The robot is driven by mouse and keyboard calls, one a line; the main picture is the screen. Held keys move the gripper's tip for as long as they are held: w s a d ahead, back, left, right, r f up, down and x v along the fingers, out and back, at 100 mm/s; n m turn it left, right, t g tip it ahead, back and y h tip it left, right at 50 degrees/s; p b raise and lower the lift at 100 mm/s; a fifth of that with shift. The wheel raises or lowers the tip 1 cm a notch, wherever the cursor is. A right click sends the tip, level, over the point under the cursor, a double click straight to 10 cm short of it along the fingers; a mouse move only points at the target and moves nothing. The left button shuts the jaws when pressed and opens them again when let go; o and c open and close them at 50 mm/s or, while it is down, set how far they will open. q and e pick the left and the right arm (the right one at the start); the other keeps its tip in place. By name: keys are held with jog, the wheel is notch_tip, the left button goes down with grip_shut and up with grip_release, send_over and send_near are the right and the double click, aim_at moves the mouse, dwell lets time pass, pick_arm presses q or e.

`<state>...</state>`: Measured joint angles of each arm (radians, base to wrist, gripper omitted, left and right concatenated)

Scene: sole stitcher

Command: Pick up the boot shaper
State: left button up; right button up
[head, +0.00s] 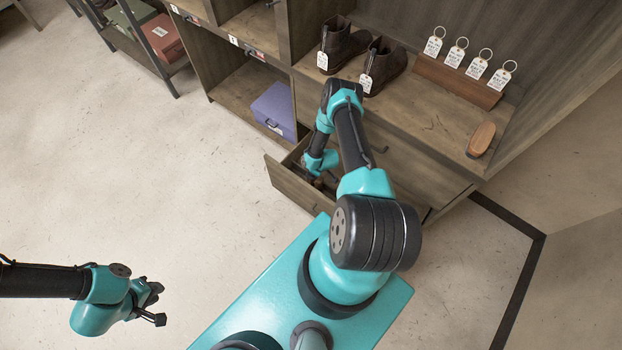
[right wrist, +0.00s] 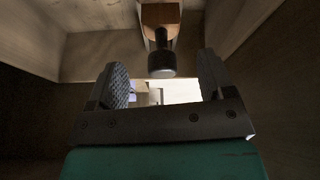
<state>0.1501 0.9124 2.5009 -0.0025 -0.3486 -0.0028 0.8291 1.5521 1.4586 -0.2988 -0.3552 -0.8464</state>
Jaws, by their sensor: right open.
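In the right wrist view, a wooden piece with a dark rod and black rounded end (right wrist: 161,58), which looks like the boot shaper, lies ahead of my right gripper (right wrist: 163,82). The two textured fingers are apart with the black end between and beyond them; I see no contact. In the head view my right arm reaches down into the open drawer (head: 292,190), and its gripper is mostly hidden there. My left gripper (head: 157,304) hangs over the bare floor at the lower left, its fingers apart and empty.
Drawer walls (right wrist: 100,45) stand close around my right gripper. Two dark tagged boots (head: 385,66) stand on the bench above. A rack of tagged keyrings (head: 458,80) and a brush (head: 481,139) are at right. A purple box (head: 274,108) sits in the cubby at left.

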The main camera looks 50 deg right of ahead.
jog(key=shift+a+x, duration=0.15)
jog(key=shift+x, duration=1.05)
jog(key=shift+a+x, duration=0.15)
jog(key=shift+x, duration=1.1)
jog(key=shift+c, duration=0.3)
jog(key=shift+w+r, duration=0.1)
jog(key=c, duration=1.3)
notch_tip(320, 180, up, 10)
